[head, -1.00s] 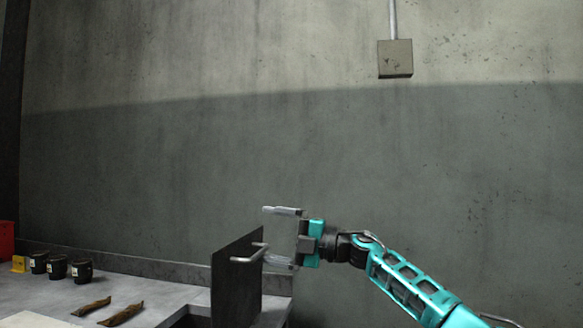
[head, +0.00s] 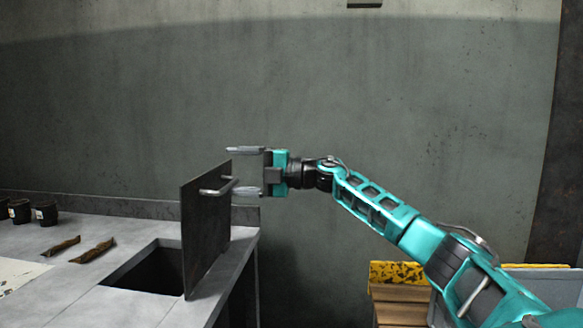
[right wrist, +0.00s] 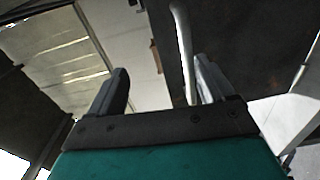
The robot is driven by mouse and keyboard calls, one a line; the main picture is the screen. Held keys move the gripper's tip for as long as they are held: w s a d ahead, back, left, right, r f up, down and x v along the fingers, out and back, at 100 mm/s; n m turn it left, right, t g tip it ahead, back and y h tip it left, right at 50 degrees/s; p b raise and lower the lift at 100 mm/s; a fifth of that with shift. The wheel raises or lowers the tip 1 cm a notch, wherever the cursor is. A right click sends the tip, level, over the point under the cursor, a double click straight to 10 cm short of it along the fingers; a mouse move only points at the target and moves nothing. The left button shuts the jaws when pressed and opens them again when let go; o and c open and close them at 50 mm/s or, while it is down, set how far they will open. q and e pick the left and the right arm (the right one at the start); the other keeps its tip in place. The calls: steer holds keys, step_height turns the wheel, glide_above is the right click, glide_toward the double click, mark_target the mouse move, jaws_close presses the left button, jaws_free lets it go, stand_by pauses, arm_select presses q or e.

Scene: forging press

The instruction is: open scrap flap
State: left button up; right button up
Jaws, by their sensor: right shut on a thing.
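The scrap flap (head: 205,235) is a dark flat plate standing about upright at the right side of a square opening (head: 150,270) in the bench top. Its grey bar handle (head: 217,187) is near the top of the plate. My right gripper (head: 233,171) reaches in from the right at the flap's upper edge and is shut on the handle, though its fingers look well apart. In the right wrist view the handle (right wrist: 182,45) runs between the fingers, close to the right one, with the dark flap (right wrist: 225,35) beside it. My left gripper is out of view.
Two brown scrap-like strips (head: 92,251) lie on the bench left of the opening. Several small black cups (head: 46,213) stand at the back left. A yellow-and-black edged stack (head: 398,275) and a grey bin (head: 545,285) are at the lower right.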

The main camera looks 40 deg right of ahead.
steer(key=shift+o, duration=0.2)
steer(key=shift+s+d+r+b, duration=0.3)
steer(key=shift+s+d+r, duration=0.15)
steer(key=shift+s, duration=0.15)
steer(key=shift+s+d+r+b, duration=0.3)
steer(key=shift+s+d+r, duration=0.1)
steer(key=shift+s, duration=0.15)
steer(key=shift+s+d, duration=0.2)
steer(key=shift+s, duration=0.1)
steer(key=c, duration=0.3)
steer(key=shift+s+d+b, duration=0.15)
steer(key=shift+s+b, duration=0.15)
steer(key=shift+s, duration=0.25)
steer(key=shift+c, duration=0.6)
arm_select(q)
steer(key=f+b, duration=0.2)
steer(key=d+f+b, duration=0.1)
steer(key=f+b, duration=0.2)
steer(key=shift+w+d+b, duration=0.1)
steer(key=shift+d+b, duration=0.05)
steer(key=shift+b, duration=0.2)
arm_select(e)
steer(key=f+v, duration=0.2)
steer(key=v, duration=0.6)
steer(key=shift+s, duration=0.25)
steer(key=shift+d, duration=0.15)
